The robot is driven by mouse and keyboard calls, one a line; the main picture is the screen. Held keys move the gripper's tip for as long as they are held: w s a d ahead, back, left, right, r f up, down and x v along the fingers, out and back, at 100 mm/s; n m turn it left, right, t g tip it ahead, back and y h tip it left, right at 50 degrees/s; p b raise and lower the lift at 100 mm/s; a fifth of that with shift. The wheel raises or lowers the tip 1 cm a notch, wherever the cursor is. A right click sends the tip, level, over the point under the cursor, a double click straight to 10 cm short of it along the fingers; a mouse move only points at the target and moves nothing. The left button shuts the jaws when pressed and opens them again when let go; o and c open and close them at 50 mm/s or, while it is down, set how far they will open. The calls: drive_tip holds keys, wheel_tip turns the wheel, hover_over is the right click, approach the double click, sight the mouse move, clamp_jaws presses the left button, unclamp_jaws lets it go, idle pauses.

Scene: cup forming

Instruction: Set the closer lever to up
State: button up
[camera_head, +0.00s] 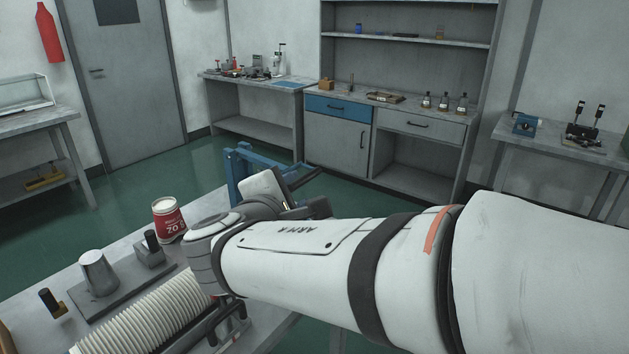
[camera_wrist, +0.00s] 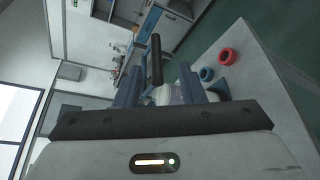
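In the wrist view, a black bar-shaped handle (camera_wrist: 155,60), which looks like the closer lever, stands between two blue fingers of my gripper (camera_wrist: 159,80). The fingers are apart, with a gap on each side of the bar, so my gripper looks open around it. I cannot tell whether it touches. A pale container (camera_wrist: 180,95) shows just behind. In the head view, a blue frame (camera_head: 236,175) stands beyond my wrist at the bench's far end. My arm hides much of this area, so the lever's setting is unclear there.
The near bench holds a red can (camera_head: 168,219), a metal cup form (camera_head: 98,272), a small black-knobbed block (camera_head: 151,248) and a row of white discs (camera_head: 145,318). Green floor beyond is clear.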

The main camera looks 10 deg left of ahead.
sight(302, 181)
drive_tip(key=shift+w+a, duration=0.15)
drive_tip(key=shift+a, duration=0.15)
drive_tip(key=x, duration=0.7)
drive_tip(key=shift+w+p, duration=0.2)
drive_tip(key=shift+p, duration=0.15)
clamp_jaws()
